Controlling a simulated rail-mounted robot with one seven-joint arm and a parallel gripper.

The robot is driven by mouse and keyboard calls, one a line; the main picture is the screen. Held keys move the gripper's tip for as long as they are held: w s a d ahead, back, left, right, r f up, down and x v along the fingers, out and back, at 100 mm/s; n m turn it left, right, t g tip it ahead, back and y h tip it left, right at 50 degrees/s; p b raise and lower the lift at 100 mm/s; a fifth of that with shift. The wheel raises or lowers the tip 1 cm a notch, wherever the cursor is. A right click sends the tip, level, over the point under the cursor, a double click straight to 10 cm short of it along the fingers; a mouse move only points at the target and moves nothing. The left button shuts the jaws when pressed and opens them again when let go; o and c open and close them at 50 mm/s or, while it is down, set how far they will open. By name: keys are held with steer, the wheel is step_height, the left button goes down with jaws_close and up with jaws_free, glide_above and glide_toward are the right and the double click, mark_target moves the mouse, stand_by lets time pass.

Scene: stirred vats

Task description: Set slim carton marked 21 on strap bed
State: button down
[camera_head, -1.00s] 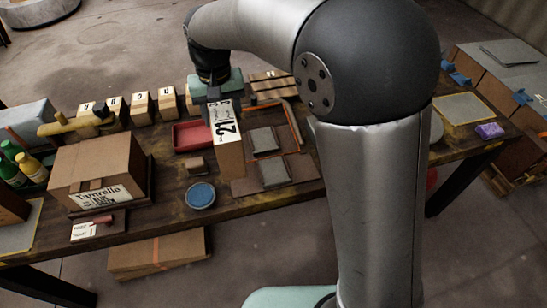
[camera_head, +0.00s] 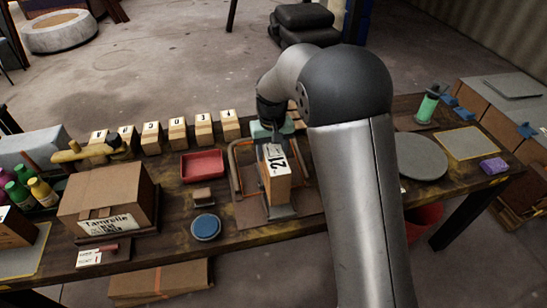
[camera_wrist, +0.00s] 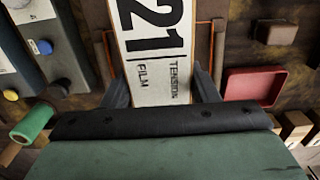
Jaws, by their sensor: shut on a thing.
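The slim carton marked 21 (camera_head: 277,178) is tan with a white label on top. There the label of the carton (camera_wrist: 150,45) reads "21" and "TENSION FILM". Below the carton is a brown bed with orange side rails and grey pads (camera_head: 249,212), which looks like the strap bed. The carton covers the bed's middle, and I cannot tell whether its base touches the pads.
A red tray (camera_head: 202,165), small brown block (camera_head: 202,195) and blue round dish (camera_head: 206,227) sit left of the bed. A round grey plate (camera_head: 422,157) and green cylinder (camera_head: 428,106) are to the right. Several lettered blocks (camera_head: 178,132) line the back; a large carton (camera_head: 108,197) stands left.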

steer(key=shift+w+d+f, duration=0.1)
steer(key=shift+f, duration=0.75)
steer(key=shift+w+d+f, duration=0.1)
steer(key=shift+f, duration=0.9)
steer(key=c, duration=0.5)
jaws_free()
steer(key=shift+s, duration=0.1)
step_height(320, 180, up, 12)
steer(key=shift+f, duration=0.2)
steer(key=shift+r, duration=0.3)
steer(key=shift+s+d+r, duration=0.1)
steer(key=shift+d, duration=0.05)
steer(key=s+d+r+m, duration=0.2)
steer(key=s+d, duration=0.8)
steer(key=s, duration=0.4)
steer(key=shift+m, duration=0.4)
steer(key=s+d+f, duration=0.1)
steer(key=s, duration=0.4)
steer(key=s+d+f, duration=0.1)
steer(key=s+d, duration=0.1)
steer(key=s, duration=0.3)
steer(key=s+d+f, duration=0.2)
steer(key=s, duration=0.3)
steer(key=shift+s, duration=0.35)
